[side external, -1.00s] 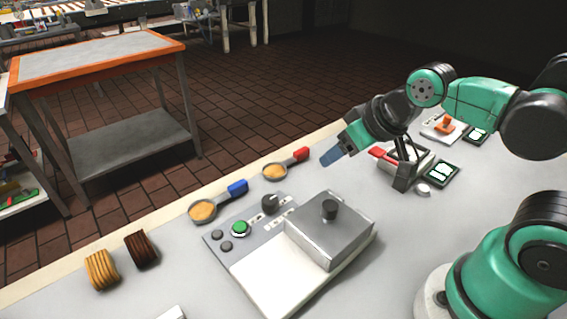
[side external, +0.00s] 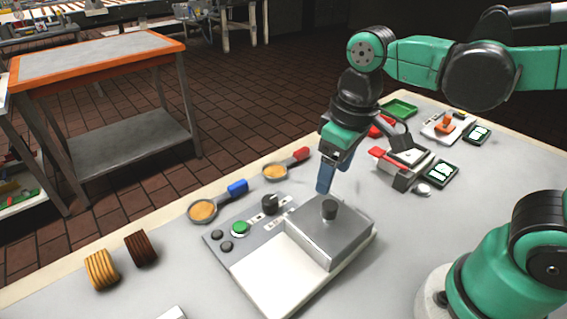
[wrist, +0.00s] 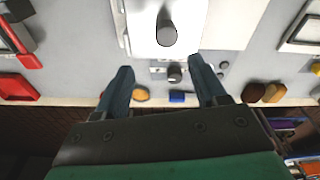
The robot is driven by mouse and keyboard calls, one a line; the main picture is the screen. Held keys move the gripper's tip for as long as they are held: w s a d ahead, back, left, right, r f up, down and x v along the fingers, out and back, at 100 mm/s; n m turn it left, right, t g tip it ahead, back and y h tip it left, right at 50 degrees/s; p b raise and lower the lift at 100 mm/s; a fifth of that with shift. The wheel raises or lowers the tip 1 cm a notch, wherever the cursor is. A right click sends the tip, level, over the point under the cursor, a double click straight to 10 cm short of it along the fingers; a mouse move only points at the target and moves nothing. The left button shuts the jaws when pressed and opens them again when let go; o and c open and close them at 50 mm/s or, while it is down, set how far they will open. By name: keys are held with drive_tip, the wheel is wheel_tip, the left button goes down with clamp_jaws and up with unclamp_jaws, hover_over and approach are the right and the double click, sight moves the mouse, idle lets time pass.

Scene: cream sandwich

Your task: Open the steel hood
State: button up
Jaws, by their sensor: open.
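The steel hood (side external: 322,232) is a square metal cover with a dark knob (side external: 329,208) on top. It sits flat and closed on the right part of the white machine (side external: 275,277). My gripper (side external: 326,188) hangs fingers down just above and behind the hood, near the knob and not touching it. In the wrist view the two blue fingers (wrist: 163,85) are apart with nothing between them. The hood (wrist: 150,30) and its knob (wrist: 166,28) lie beyond the fingertips, toward the top of that view.
The machine's panel has a green button (side external: 240,228) and a black dial (side external: 269,202). A blue-handled scoop (side external: 205,211) and a red-handled scoop (side external: 277,171) lie behind it. Two ribbed cookie stacks stand left, one tan (side external: 101,269), one dark (side external: 140,249). Scales and trays are at back right.

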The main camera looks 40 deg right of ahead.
sight(330, 205)
drive_tip(key=shift+s+a+n+g, duration=0.3)
drive_tip(key=shift+a+g, duration=0.15)
drive_tip(key=shift+g, duration=0.25)
drive_tip(key=shift+f, duration=2.7)
clamp_jaws()
